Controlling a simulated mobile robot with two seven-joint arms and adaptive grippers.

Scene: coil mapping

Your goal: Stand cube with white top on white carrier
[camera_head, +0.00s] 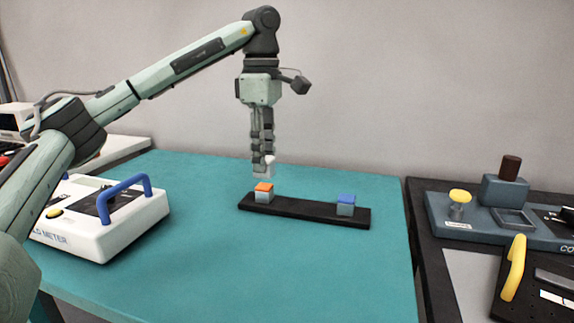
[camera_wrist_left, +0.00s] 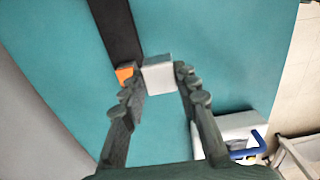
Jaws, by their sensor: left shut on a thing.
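My left gripper (camera_head: 264,165) points down above the left end of a black bar and is shut on the cube with white top (camera_head: 270,160). In the head view the fingers hide most of this cube. In the left wrist view the cube with white top (camera_wrist_left: 158,76) shows its pale faces between the fingertips (camera_wrist_left: 155,85). It is held above the table, close to an orange-topped cube (camera_head: 264,192). I cannot make out a white carrier in either view. My right gripper is not in view.
The black bar (camera_head: 305,212) lies on the teal table (camera_head: 300,270), with the orange-topped cube near its left end and a blue-topped cube (camera_head: 346,204) near its right end. A white meter with a blue handle (camera_head: 125,190) stands at left. The table's front is clear.

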